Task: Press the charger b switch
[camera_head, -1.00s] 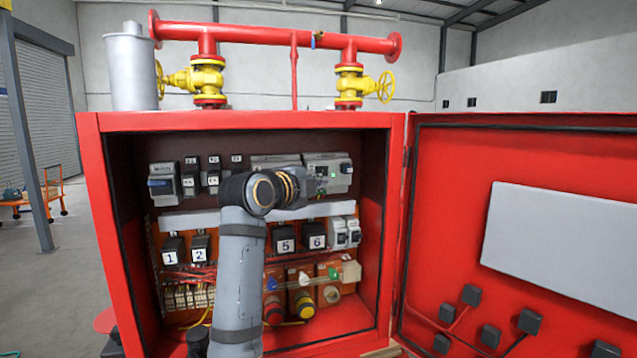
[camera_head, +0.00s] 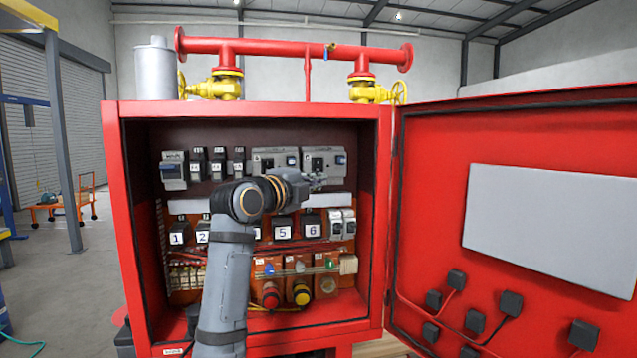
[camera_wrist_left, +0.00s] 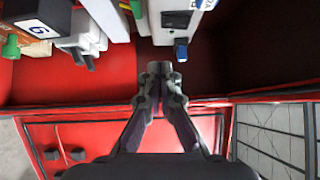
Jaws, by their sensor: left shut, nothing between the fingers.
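Two grey charger-like modules sit on the top row inside the red cabinet, a left one (camera_head: 275,158) and a right one (camera_head: 323,160). I cannot read which is charger b. In the left wrist view a pale module (camera_wrist_left: 178,22) shows with a small blue switch (camera_wrist_left: 181,49) at its lower edge. My left gripper (camera_head: 317,182) reaches in just below the right module. Its fingers are shut and empty. In the wrist view its fingertips (camera_wrist_left: 160,70) are close to the blue switch, slightly left of and below it, seemingly apart. My right gripper is not in view.
Numbered black blocks (camera_head: 282,229) and pale breakers (camera_head: 342,223) form the row beneath. Coloured knobs (camera_head: 301,291) are lower down. The red cabinet door (camera_head: 430,200) stands open at right. Red pipework with yellow valves (camera_head: 370,92) is above the cabinet.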

